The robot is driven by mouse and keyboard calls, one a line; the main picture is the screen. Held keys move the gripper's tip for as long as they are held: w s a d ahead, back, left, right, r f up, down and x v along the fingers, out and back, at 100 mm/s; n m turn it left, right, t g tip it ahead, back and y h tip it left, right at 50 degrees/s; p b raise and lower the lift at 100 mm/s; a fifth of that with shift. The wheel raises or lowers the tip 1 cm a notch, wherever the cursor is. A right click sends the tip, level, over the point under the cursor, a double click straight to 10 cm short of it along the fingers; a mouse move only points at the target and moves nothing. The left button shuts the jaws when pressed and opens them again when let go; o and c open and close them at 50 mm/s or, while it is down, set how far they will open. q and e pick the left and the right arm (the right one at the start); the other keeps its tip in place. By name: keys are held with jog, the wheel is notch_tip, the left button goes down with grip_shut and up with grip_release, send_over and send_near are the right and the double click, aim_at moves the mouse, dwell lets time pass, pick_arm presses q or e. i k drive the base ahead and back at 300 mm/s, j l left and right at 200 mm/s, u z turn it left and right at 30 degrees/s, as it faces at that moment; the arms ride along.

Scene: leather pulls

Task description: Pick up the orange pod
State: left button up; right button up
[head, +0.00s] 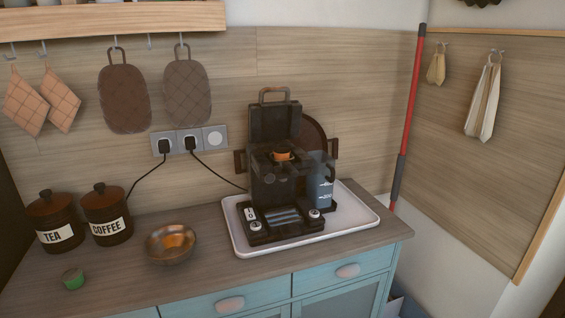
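A copper-coloured bowl (158,254) stands on the counter left of the tray. A small orange shape (174,241) shows inside it; I cannot tell if it is a pod or a reflection of the bowl's inner wall. A black coffee machine (268,185) stands on the white tray with its lid raised. A small orange thing (282,156) sits in its open top, and its lower part is hidden. A green pod (73,279) lies on the counter at the front left. Neither of my grippers is in view.
TEA (56,222) and COFFEE (106,214) jars stand at the back left. A white tray (362,219) holds the machine and a blue-grey container (321,190). Power cords hang from the wall sockets. The wooden counter (200,278) is clear in front of the bowl.

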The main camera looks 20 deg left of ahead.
aim_at(280, 153)
jog(key=i+l+u, duration=0.2)
jog(key=i+l, duration=0.9)
